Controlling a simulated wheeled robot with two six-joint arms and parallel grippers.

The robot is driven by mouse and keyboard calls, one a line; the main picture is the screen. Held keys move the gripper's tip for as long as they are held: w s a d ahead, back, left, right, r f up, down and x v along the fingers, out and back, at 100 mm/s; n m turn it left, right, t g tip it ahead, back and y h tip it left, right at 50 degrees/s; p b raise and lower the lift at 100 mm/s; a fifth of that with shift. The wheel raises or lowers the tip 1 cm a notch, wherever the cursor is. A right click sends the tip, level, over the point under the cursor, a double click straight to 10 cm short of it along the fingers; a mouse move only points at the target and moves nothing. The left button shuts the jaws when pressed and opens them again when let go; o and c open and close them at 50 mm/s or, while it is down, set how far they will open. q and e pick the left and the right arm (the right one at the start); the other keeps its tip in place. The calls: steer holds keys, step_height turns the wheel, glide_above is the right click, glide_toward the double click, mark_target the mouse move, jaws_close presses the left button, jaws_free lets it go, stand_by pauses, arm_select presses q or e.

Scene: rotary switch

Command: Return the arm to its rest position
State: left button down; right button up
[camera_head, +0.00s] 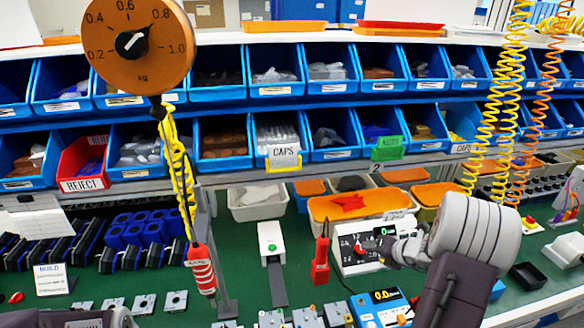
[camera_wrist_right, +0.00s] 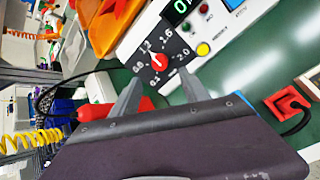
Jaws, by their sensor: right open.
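A white switch box (camera_head: 350,268) with a black dial panel stands on the green bench, right of centre in the head view. Its red rotary knob (camera_head: 360,247) has a scale around it, and a small display (camera_head: 385,231) is lit green. My right gripper (camera_head: 388,252) is close beside the box, partly hidden by its own wrist. In the right wrist view, the knob (camera_wrist_right: 159,62) shows just beyond the spread fingers of my right gripper (camera_wrist_right: 160,80). The fingers are open, with nothing between them. My left gripper is not visible.
A red-handled tool (camera_head: 320,262) stands left of the box. A blue meter (camera_head: 380,308) is in front. Orange-lidded bins (camera_head: 320,212) stand behind. A red tool (camera_head: 201,268) hangs from a yellow coil at left. Yellow coiled hoses (camera_head: 497,110) hang at right.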

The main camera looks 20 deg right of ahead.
steer(key=s+a+n+g+y, duration=0.1)
steer(key=s+a+n+g, duration=0.1)
steer(key=a+n, duration=0.5)
steer(key=s+a+f+n+g, duration=0.1)
steer(key=s+a+n, duration=0.3)
steer(key=a+n, duration=0.4)
steer(key=s+a+n+g+y, duration=0.1)
steer(key=s+a+n+g, duration=0.2)
steer(key=a+n, duration=0.4)
steer(key=shift+s+a+f+n+y, duration=0.1)
steer(key=shift+s+a+n+y, duration=0.05)
steer(key=shift+n, duration=1.2)
steer(key=shift+s+a+f+n+y, duration=0.1)
steer(key=shift+n+y, duration=0.05)
steer(key=shift+n, duration=1.2)
steer(key=s+a+n+g+h, duration=0.1)
steer(key=s+n, duration=0.5)
steer(key=n, duration=1)
steer(key=shift+s+a+g+h, duration=0.2)
steer(key=shift+a+g+h, duration=0.15)
steer(key=shift+h, duration=0.35)
